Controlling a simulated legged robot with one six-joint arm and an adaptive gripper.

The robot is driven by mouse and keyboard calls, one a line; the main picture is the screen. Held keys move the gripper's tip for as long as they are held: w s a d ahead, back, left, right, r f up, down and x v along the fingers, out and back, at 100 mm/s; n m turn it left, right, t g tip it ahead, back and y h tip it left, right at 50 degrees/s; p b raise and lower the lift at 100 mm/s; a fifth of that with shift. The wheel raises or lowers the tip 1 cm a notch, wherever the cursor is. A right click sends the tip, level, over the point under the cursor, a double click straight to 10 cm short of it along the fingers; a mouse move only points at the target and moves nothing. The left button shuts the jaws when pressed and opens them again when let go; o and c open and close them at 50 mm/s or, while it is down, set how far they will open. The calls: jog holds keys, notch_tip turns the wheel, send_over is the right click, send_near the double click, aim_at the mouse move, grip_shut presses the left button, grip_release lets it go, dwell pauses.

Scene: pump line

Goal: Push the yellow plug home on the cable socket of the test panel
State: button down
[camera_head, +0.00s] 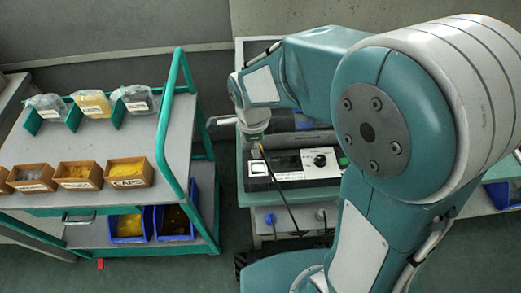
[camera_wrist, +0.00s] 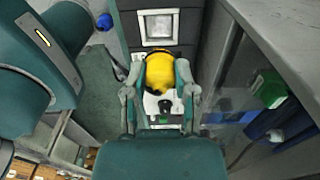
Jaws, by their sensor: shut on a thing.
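The yellow plug (camera_wrist: 162,75) sits between the fingers of my gripper (camera_wrist: 157,82) in the wrist view, and the gripper is shut on it. In the head view my gripper (camera_head: 256,148) points down at the left end of the test panel (camera_head: 290,182). Only a small bit of yellow shows there, above a white plate (camera_head: 257,168). A thin black cable (camera_head: 284,203) runs from near the gripper down over the panel's front. The socket is hidden, so I cannot tell how far the plug is seated.
The panel has a display, a black knob (camera_head: 320,160) and a green button (camera_head: 343,161). A green-framed cart (camera_head: 188,165) on the left carries wooden boxes (camera_head: 128,172), bagged parts (camera_head: 90,103) and blue bins (camera_head: 173,222). Floor shows between cart and panel bench.

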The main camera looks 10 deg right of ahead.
jog(key=shift+a+f, duration=0.45)
jog(key=shift+f, duration=0.6)
jog(key=shift+d+f, duration=0.4)
jog(key=shift+f, duration=0.25)
jog(key=shift+d+f, duration=0.4)
jog(key=shift+f, duration=0.2)
jog(key=shift+a+f, duration=0.2)
jog(key=shift+f, duration=0.1)
jog(key=shift+a+f, duration=0.1)
jog(key=shift+a, duration=0.3)
jog(key=shift+s+d, duration=0.1)
jog(key=shift+d, duration=0.25)
jog(key=shift+a, duration=0.2)
jog(key=shift+d, duration=0.2)
jog(key=shift+a+f, duration=0.15)
jog(key=shift+f, duration=0.15)
